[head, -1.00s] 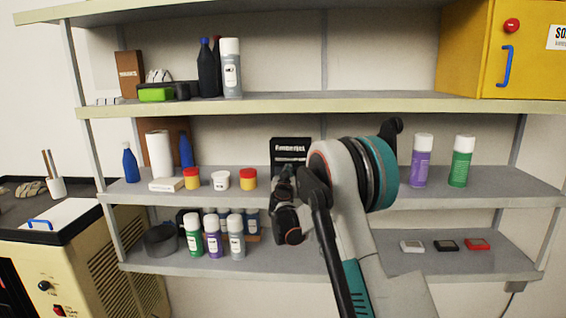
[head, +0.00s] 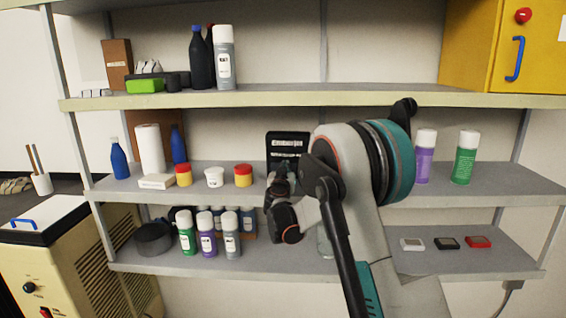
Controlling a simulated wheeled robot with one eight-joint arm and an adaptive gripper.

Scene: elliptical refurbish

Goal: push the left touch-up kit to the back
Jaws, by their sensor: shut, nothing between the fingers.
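A black box with white lettering (head: 288,145) stands upright on the middle shelf (head: 480,195) and looks like the left touch-up kit; its label is too small to read surely. My gripper (head: 280,180) is shut and empty, in front of the lower part of this box and partly covering it. I cannot tell whether it touches the box. My arm hides the shelf to the right of the box, so any second kit there is hidden.
Left of the box stand a red-and-yellow jar (head: 243,176) and a white jar (head: 214,177). Purple (head: 425,160) and green (head: 464,160) spray cans stand right of my arm. The upper shelf (head: 400,98) runs above. Spray cans (head: 208,235) stand on the lower shelf.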

